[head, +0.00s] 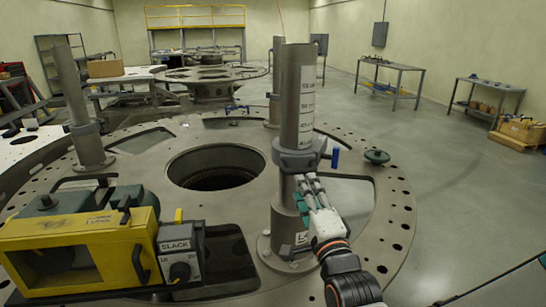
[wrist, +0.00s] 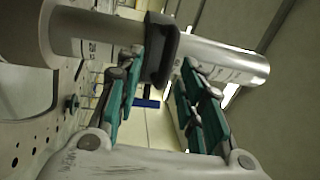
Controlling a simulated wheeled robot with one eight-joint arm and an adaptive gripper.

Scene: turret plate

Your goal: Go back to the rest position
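My gripper (head: 312,188) is at the front right post (head: 296,200), just below its dark collar (head: 298,158). In the wrist view the post (wrist: 215,60) lies sideways across the top, with the collar (wrist: 162,48) in front of the fingers. My gripper (wrist: 160,75) has its teal-padded fingers apart, with an open gap between them. The fingertips overlap the post and collar in that view; I cannot tell whether they touch. A blue handle (head: 335,158) sticks out from the collar and also shows in the wrist view (wrist: 148,103).
The posts stand on a round turret plate (head: 395,215) with a central hole. A yellow machine (head: 85,250) is at front left. A dark green knob (head: 377,156) sits on the plate's right side. Workbenches (head: 392,68) stand farther back; the floor (head: 460,200) at right is clear.

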